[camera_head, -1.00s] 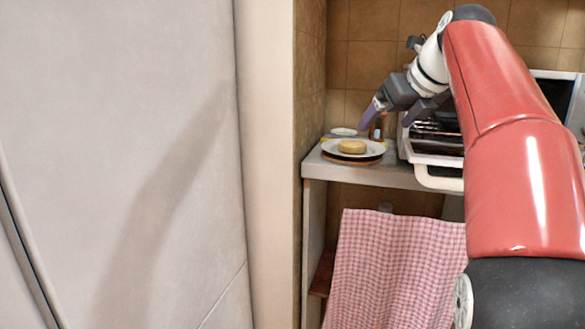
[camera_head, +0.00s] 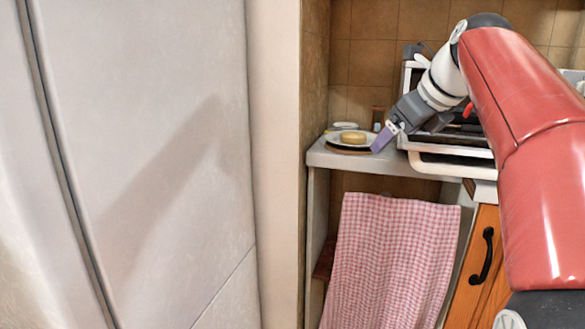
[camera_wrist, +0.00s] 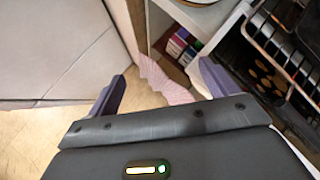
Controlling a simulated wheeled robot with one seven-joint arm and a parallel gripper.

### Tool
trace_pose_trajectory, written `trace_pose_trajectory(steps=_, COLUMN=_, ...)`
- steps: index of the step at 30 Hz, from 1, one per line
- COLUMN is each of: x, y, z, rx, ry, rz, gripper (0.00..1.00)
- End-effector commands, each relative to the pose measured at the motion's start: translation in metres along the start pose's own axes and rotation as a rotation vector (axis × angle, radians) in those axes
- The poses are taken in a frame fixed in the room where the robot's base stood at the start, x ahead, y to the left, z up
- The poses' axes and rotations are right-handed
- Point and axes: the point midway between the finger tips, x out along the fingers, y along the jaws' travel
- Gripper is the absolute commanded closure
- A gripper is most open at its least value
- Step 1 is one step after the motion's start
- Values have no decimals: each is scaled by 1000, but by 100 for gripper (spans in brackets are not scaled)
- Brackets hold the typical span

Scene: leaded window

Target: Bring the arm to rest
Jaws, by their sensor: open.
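My gripper (camera_head: 388,135) hangs at the front of the counter, just right of the plate in the head view. In the wrist view my gripper (camera_wrist: 160,88) has its two purple fingers wide apart, with nothing between them. The red arm comes in from the right side of the head view, bent at the elbow, with the forearm sloping down to the left. A round tan food item (camera_head: 353,137) sits on a white plate (camera_head: 336,143) on the counter; the gripper partly overlaps the plate's right side in the picture.
A pink checked towel (camera_head: 390,260) hangs below the counter (camera_head: 320,156). A large pale cabinet front (camera_head: 150,170) fills the left. A wooden door (camera_head: 470,290) stands lower right.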

Motion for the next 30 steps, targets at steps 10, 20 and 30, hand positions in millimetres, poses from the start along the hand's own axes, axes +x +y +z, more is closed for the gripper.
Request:
trace_pose_trajectory(steps=10, x=0, y=54, z=-62, rx=-563, ry=59, rz=32, gripper=14)
trace_pose_trajectory(steps=20, x=24, y=165, z=-193, rx=-1637, ry=159, rz=166, gripper=14)
trace_pose_trajectory(steps=30, x=52, y=239, z=-304, rx=-2434, ry=200, rz=355, gripper=14)
